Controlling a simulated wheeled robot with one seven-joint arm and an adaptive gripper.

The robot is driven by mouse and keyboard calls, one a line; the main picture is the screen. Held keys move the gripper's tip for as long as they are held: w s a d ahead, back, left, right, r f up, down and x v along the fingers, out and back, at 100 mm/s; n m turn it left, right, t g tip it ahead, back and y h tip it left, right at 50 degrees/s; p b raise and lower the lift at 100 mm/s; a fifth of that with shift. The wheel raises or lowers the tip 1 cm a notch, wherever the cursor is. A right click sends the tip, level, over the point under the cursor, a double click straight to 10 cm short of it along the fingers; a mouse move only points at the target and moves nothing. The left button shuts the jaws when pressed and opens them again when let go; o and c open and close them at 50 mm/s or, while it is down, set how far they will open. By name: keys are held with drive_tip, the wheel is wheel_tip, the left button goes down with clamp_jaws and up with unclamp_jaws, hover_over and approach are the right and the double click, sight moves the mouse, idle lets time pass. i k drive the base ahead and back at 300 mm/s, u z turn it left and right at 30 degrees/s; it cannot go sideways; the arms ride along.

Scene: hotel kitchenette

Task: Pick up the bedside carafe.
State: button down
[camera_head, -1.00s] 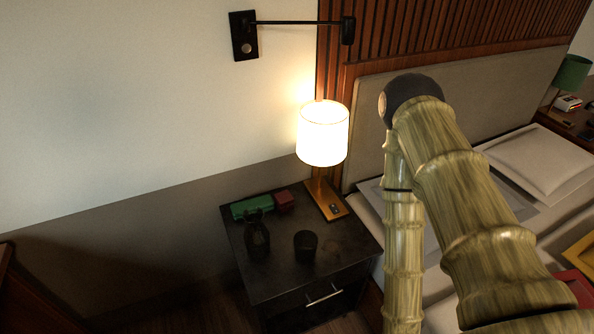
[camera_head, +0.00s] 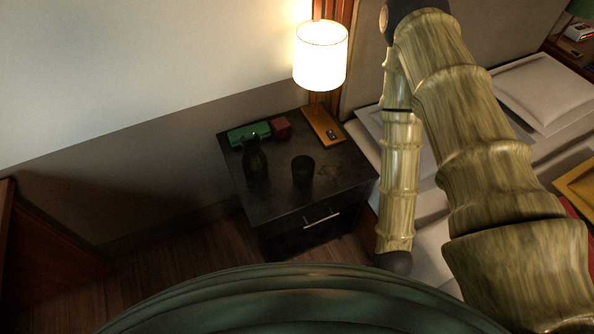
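The bedside carafe (camera_head: 254,163) is a dark, narrow-necked vessel standing upright on the black nightstand (camera_head: 268,208), left of its middle. My bamboo-textured arm fills the right side of the picture, to the right of the nightstand and apart from the carafe. Its lower section hangs down and ends in a dark joint near the bed. My gripper does not show, so its state is hidden.
A dark cup (camera_head: 303,170) stands right of the carafe. A green box (camera_head: 249,134) and a red box (camera_head: 281,127) lie behind it. A lit lamp (camera_head: 320,58) stands at the back right. The bed with a pillow (camera_head: 546,92) is to the right; wooden floor (camera_head: 165,268) is clear at left.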

sight(254, 161)
drive_tip(key=u, duration=1.55)
drive_tip(key=k, duration=1.15)
drive_tip(key=u, duration=0.2)
